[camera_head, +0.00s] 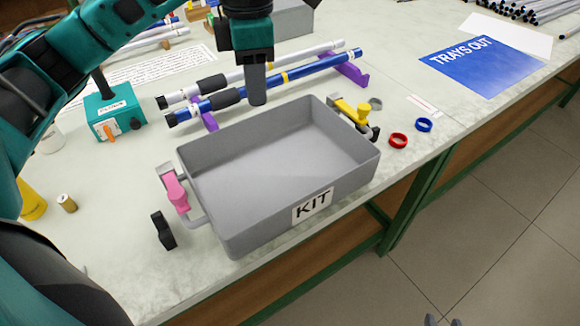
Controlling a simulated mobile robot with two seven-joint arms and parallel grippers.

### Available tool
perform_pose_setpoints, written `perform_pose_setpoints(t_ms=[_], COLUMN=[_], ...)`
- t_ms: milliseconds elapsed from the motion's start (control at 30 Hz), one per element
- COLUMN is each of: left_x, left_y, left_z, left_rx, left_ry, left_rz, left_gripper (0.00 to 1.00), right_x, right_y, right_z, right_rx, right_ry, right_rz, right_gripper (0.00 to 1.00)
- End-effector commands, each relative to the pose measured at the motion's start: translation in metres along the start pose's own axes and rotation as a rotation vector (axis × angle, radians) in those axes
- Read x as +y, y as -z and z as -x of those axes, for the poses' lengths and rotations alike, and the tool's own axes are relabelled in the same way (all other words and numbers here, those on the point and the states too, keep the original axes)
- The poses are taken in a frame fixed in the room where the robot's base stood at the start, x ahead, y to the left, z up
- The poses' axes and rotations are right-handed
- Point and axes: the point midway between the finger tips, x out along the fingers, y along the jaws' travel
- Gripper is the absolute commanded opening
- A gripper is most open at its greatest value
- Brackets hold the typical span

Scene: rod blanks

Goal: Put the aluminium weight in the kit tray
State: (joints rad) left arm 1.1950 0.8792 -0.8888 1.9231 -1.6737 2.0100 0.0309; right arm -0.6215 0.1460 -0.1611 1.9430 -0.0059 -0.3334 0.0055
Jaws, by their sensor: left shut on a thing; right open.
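The kit tray (232,221) is a grey open box with a KIT label, empty inside, on the near part of the table. My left gripper (257,92) points down over the tray's back edge. It is shut on a grey thing, most likely the aluminium weight; finger and weight cannot be clearly told apart. No other aluminium weight stands out on the table. My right gripper (442,320) shows only its fingertips at the bottom edge, apart and empty, far from the tray.
A pink clip (177,193) and a yellow clip (350,112) are at the tray's handles. Rods lie on purple holders (350,69) behind it. A teal box (115,117) and a small brass weight (67,204) are at left.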

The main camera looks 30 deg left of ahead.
Motion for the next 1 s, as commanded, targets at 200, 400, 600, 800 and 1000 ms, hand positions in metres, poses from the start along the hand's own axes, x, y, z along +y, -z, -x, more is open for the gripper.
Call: perform_pose_setpoints(t_ms=[200, 400, 600, 800, 1000], left_x=[-0.004, -0.003, -0.003, -0.002, -0.003], left_y=[-0.001, 0.0, 0.001, 0.0, 0.0], left_z=[-0.026, -0.077, -0.128, -0.155, -0.17], left_rx=[0.002, 0.004, 0.003, 0.0, 0.001], left_ry=[0.006, 0.005, 0.004, 0.002, 0.002], left_rz=[-0.003, 0.0, 0.0, 0.0, -0.001], left_gripper=[0.0, 0.0, 0.0, 0.0, 0.0], right_x=[-0.001, -0.007, -0.012, -0.011, -0.011], right_y=[-0.01, -0.014, -0.008, -0.008, -0.009], right_z=[-0.005, -0.008, -0.008, -0.01, -0.011], right_rx=[-0.009, -0.02, -0.003, -0.008, -0.007], right_ry=[0.002, 0.014, 0.023, 0.024, 0.023], right_rz=[-0.002, -0.007, -0.012, -0.012, -0.013], right_gripper=[0.43, 0.43, 0.43, 0.43, 0.43])
